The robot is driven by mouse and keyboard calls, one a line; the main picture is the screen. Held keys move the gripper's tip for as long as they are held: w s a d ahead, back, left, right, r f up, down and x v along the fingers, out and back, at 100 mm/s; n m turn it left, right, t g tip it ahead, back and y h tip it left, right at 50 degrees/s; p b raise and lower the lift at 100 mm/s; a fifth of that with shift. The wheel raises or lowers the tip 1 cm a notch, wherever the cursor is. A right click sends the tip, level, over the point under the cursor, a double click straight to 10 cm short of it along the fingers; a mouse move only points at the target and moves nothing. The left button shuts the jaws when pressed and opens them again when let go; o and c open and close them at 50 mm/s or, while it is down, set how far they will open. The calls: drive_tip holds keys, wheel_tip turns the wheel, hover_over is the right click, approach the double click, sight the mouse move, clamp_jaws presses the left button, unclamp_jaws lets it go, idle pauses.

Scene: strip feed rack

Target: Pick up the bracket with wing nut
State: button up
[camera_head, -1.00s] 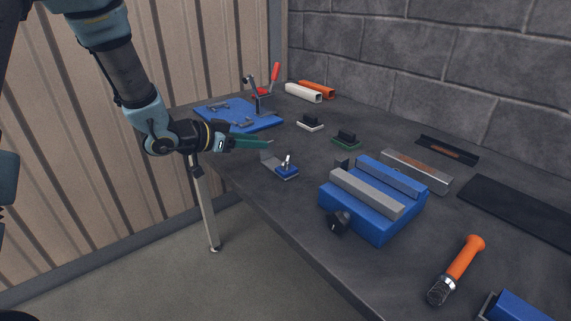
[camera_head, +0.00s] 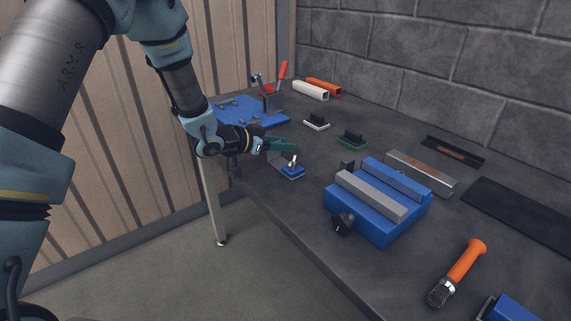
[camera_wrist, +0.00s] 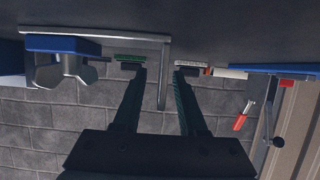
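The bracket with wing nut sits near the table's left edge in the head view. It is a grey angle with an upright flange, a blue block (camera_head: 291,172) and a silver wing nut (camera_head: 293,160). My gripper (camera_head: 292,146) with green fingers reaches in from the left at the flange. In the upside-down wrist view the bracket (camera_wrist: 110,34) spans the upper left, with the wing nut (camera_wrist: 62,71) below its blue block. Its flange (camera_wrist: 164,85) appears between the open fingers of my gripper (camera_wrist: 159,70), with gaps on both sides. The exact depth of the fingers is hard to tell.
A blue vise (camera_head: 375,227) with grey jaws stands to the right. A blue plate (camera_head: 240,108) with a red-handled clamp (camera_head: 283,69) lies behind. Two small black-topped parts, with white (camera_head: 317,125) and green (camera_head: 351,142) bases, stand beyond the bracket. An orange-handled tool (camera_head: 466,260) lies front right.

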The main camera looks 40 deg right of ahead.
clamp_jaws()
idle(1.2)
